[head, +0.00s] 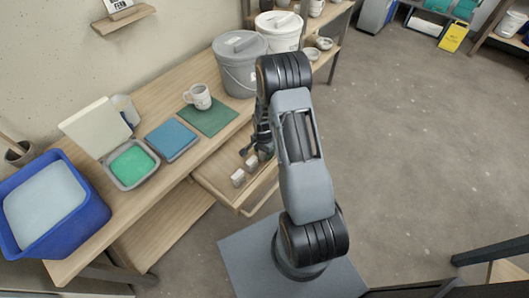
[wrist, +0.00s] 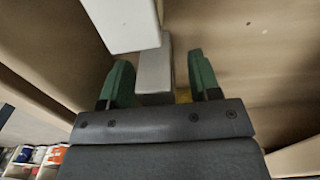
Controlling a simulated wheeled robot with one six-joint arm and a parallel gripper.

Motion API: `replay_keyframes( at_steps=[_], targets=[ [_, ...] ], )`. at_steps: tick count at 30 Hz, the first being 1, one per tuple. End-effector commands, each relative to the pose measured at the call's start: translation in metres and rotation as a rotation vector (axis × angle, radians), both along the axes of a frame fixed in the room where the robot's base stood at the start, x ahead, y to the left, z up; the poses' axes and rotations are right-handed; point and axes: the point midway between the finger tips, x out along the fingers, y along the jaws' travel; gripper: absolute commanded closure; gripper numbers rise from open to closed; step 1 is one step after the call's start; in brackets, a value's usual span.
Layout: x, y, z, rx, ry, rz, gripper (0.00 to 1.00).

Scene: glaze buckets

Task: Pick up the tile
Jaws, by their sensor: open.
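Two small pale tile-like blocks lie in the open drawer in the head view, a nearer tile (head: 238,178) and a farther tile (head: 251,163). I cannot tell which one the task means. In the wrist view a light grey tile (wrist: 155,72) lies between the fingers in the picture, and a white block (wrist: 122,22) shows above it. My gripper (wrist: 162,84) is open, with a green fingertip on each side of the grey tile; contact cannot be made out. In the head view my gripper (head: 250,146) is over the drawer, partly hidden by my arm.
The wooden drawer (head: 213,181) is pulled out from the table, its walls close around my gripper.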

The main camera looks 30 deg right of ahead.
Motion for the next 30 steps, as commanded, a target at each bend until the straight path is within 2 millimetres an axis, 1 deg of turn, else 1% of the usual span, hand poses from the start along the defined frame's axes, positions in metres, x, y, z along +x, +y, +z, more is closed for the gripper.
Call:
replay_keyframes(
  at_steps=[5,22,23,30],
  targets=[
    [0.0,-0.0001,0.0003,0.0,0.0,0.0,0.44],
    [-0.0001,0.0001,0.0004,0.0,0.0,0.0,0.99],
    [-0.0001,0.0001,0.0004,0.0,0.0,0.0,1.0],
    [0.0001,-0.0001,0.0013,0.0,0.0,0.0,1.0]
  ],
)
